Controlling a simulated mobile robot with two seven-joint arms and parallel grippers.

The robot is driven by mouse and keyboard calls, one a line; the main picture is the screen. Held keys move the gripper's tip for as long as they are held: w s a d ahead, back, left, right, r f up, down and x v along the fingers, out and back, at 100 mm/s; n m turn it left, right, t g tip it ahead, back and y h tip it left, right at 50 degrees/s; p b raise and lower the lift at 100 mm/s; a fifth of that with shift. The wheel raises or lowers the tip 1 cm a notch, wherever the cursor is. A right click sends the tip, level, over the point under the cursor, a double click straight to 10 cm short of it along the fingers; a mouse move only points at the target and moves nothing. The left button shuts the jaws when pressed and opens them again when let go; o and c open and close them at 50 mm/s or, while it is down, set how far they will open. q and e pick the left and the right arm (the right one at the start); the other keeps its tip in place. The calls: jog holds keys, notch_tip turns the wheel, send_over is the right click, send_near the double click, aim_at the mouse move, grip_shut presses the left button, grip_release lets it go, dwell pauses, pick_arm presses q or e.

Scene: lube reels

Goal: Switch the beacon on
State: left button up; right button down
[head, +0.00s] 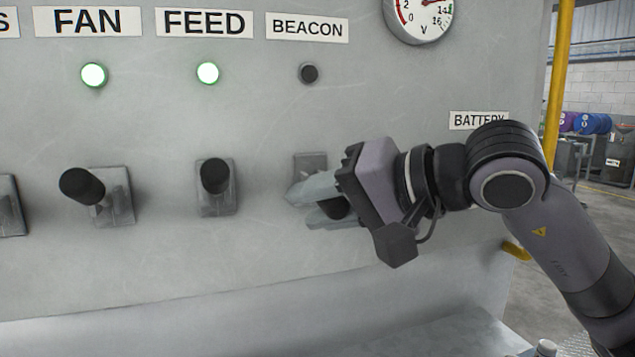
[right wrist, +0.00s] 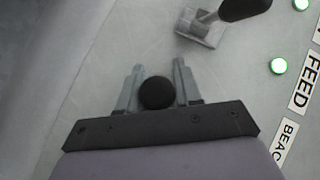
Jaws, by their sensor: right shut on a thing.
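The BEACON label (head: 307,28) is at the top of the grey panel, with a small dark, unlit lamp (head: 309,73) below it. The beacon switch has a base plate (head: 309,162) under that lamp and a black knob (head: 335,208), partly hidden by my right gripper. My right gripper (head: 318,204) reaches in from the right, with its fingers around the knob. In the right wrist view the round black knob (right wrist: 157,92) sits between the two grey fingers (right wrist: 157,85). The gripper is shut on it. My left gripper is not in view.
The FAN switch (head: 85,187) and FEED switch (head: 215,178) stand left of my gripper, under lit green lamps. A gauge (head: 420,15) is at the upper right, above a BATTERY label (head: 478,120). A yellow post (head: 559,85) edges the panel on the right.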

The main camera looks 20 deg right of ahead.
jog(key=shift+r+m+g+p, duration=0.4)
jog(key=shift+r+g+p, duration=0.45)
jog(key=shift+p, duration=0.3)
jog(key=r+m+g+h+p, duration=0.1)
jog(key=g+p, duration=0.1)
jog(key=p, duration=0.1)
jog(key=shift+r+m+g+p, duration=0.25)
jog(key=shift+g+p, duration=0.4)
jog(key=shift+p, duration=0.45)
jog(key=shift+w+m+g+p, duration=0.1)
jog(key=shift+m+g+p, duration=0.15)
jog(key=shift+g+p, duration=0.2)
jog(key=c, duration=0.8)
grip_release()
jog(key=shift+c, duration=0.2)
jog(key=v, duration=0.7)
jog(key=shift+b, duration=0.45)
